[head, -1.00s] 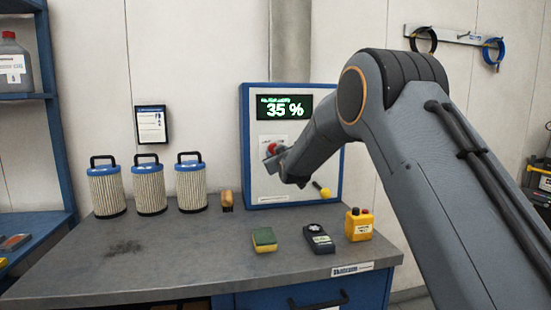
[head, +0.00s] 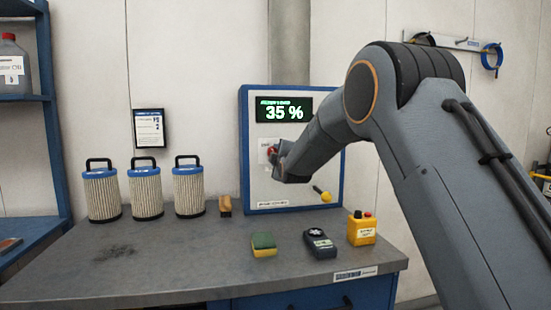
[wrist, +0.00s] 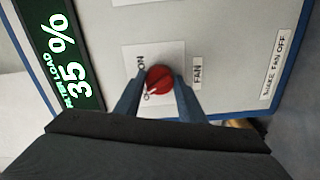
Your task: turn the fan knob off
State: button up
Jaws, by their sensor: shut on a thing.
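The red fan knob (wrist: 158,79) is on a white plate of the control panel, with "ON" and a partly hidden word beside it and a "FAN" label. My gripper (wrist: 159,82) is shut on the knob, one finger on each side. I cannot tell for sure which word the knob points to. In the head view the knob (head: 272,152) shows as a bit of red by my gripper (head: 277,156). The blue-framed panel (head: 296,201) stands at the back of the bench, and its green display (head: 284,110) reads 35 %.
A yellow-tipped lever (head: 322,194) sticks out low on the panel. On the bench (head: 185,265) are several filter cartridges (head: 146,194), a brush (head: 225,206), a sponge (head: 263,245), a handheld meter (head: 320,243) and a yellow button box (head: 361,229). The bench's front left is clear.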

jog(key=shift+n, duration=1.3)
jog(key=o, duration=1)
jog(key=shift+a, duration=0.15)
jog(key=shift+o, duration=0.2)
jog(key=b+v, duration=0.1)
jog(key=v, duration=0.7)
jog(key=shift+b, duration=0.35)
jog(key=shift+w+r, duration=0.1)
